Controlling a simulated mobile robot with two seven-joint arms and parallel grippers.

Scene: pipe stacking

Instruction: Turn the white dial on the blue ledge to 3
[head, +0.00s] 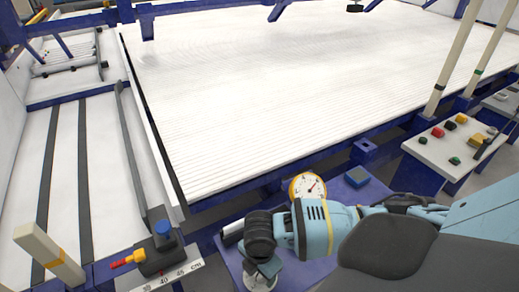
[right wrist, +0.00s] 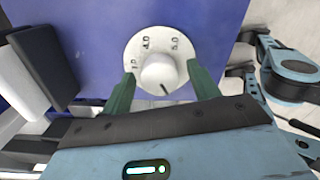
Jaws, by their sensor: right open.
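The white dial (right wrist: 150,85) sits on the blue ledge (right wrist: 95,20) in the right wrist view. Its round knob stands up from a flat disc with printed numbers. I read 4.0 and 5.0 at the top; another number at the left is hard to read. A dark mark on the knob points down toward my gripper. My right gripper (right wrist: 160,73) is open, with one green finger on each side of the dial; contact is unclear. In the head view the dial (head: 262,283) shows partly below my right gripper (head: 262,267). My left gripper is not in view.
A yellow-rimmed gauge (head: 307,187) and a blue block (head: 357,177) are behind my right wrist. A button panel (head: 448,148) stands at the right. A black clamp with a blue knob (head: 163,228) sits by a centimetre scale (head: 172,278) at the lower left.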

